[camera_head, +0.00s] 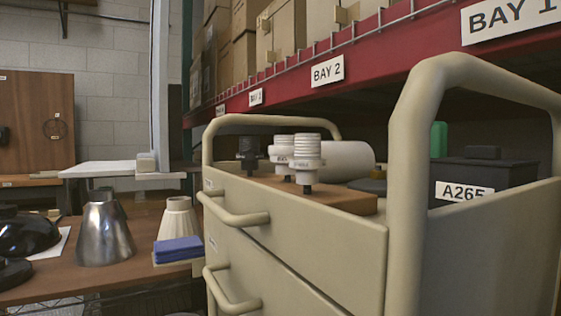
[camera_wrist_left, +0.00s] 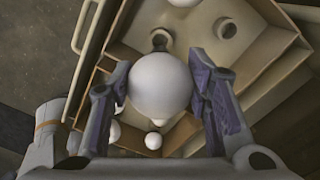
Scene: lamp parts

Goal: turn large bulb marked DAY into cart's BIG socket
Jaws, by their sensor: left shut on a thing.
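In the left wrist view my left gripper (camera_wrist_left: 160,72) is shut on a large white round bulb (camera_wrist_left: 160,92), with one dark finger on each side. No DAY mark is readable on it. Beyond the bulb a dark ring-like fitting (camera_wrist_left: 160,40) shows; I cannot tell whether it is the BIG socket. In the head view the beige cart (camera_head: 300,240) carries a wooden block (camera_head: 340,197) with white ribbed fittings (camera_head: 307,150) and a dark one (camera_head: 249,150). Their labels are too small to read. Neither gripper shows in the head view.
A white cylinder (camera_head: 340,160) and a black box marked A265 (camera_head: 500,175) lie in the cart top. Tall cart handles (camera_head: 408,190) rise at its ends. The left table holds a metal shade (camera_head: 104,232) and blue pads (camera_head: 178,249). Smaller white balls (camera_wrist_left: 153,140) show below the bulb.

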